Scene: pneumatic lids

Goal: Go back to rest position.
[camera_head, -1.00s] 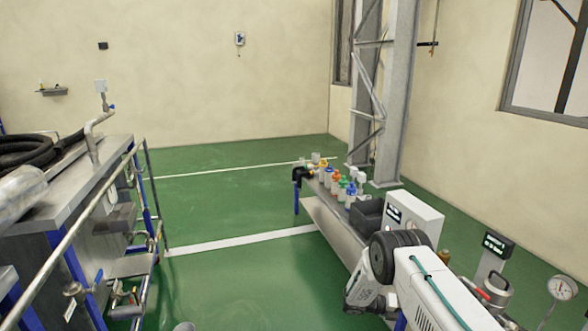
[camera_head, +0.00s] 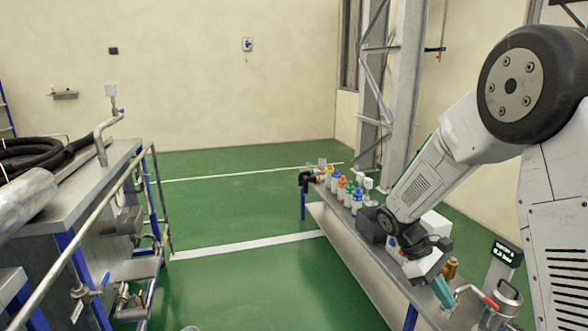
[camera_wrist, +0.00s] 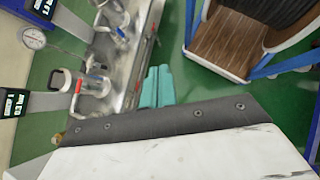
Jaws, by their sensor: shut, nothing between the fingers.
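My gripper (camera_head: 444,292) is at the end of my arm on the right of the head view, beside the front part of the right-hand bench (camera_head: 345,250). Its teal fingers also show in the wrist view (camera_wrist: 157,87), closed together with nothing between them. In the wrist view they sit over the green floor near the bench edge. My arm rises from the gripper to a large dark joint at the upper right and hides part of the bench and wall.
Several coloured-cap bottles (camera_head: 342,189) stand on the bench, with a display (camera_head: 507,253) and a steel vessel (camera_head: 507,294) near my gripper. A left-hand workstation (camera_head: 105,190) has pipes and a rail. Green floor (camera_head: 225,285) between them is clear. A wooden-topped item (camera_wrist: 228,48) shows in the wrist view.

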